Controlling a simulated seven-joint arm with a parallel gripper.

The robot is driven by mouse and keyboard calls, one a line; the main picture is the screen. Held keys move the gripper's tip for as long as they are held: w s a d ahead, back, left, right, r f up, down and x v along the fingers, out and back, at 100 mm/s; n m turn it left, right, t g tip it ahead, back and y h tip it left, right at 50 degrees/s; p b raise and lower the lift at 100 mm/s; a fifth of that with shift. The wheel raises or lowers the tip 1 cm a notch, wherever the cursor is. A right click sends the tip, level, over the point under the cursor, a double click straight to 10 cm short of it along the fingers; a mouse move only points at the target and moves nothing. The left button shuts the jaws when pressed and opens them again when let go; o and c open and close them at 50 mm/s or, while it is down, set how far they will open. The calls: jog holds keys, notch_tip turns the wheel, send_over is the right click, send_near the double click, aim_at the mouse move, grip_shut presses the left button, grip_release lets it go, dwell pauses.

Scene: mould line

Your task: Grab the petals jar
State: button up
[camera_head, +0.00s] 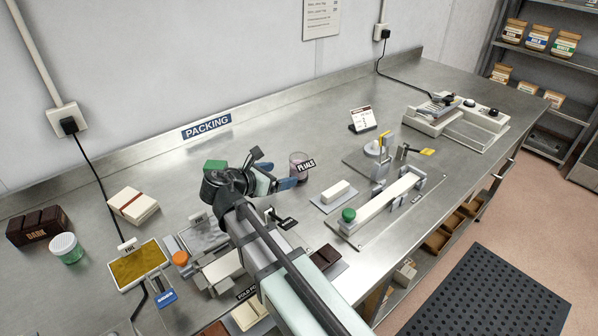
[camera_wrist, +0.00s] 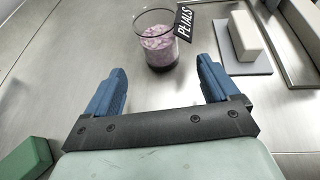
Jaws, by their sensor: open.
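The petals jar (camera_wrist: 158,48) is a clear glass jar holding pinkish-purple petals, with a black "PETALS" tag (camera_wrist: 184,22) at its rim. It stands upright on the steel worktop. In the head view the jar (camera_head: 297,164) is just right of my gripper (camera_head: 288,176), whose far finger overlaps the area in front of it. In the wrist view my gripper (camera_wrist: 162,88) has two blue fingers spread wide with nothing between them. The jar lies ahead of the fingertips, roughly centred between them, and apart from them.
A white block on a grey plate (camera_head: 334,193) lies to the jar's right. A green block (camera_wrist: 26,158) is at my gripper's lower left. A clamp fixture with a green knob (camera_head: 349,214) stands further right. The worktop behind the jar is clear up to the wall.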

aim_at(292, 171)
jog(key=shift+x, duration=3.4)
jog(key=shift+r, duration=0.15)
jog(key=c, duration=1.2)
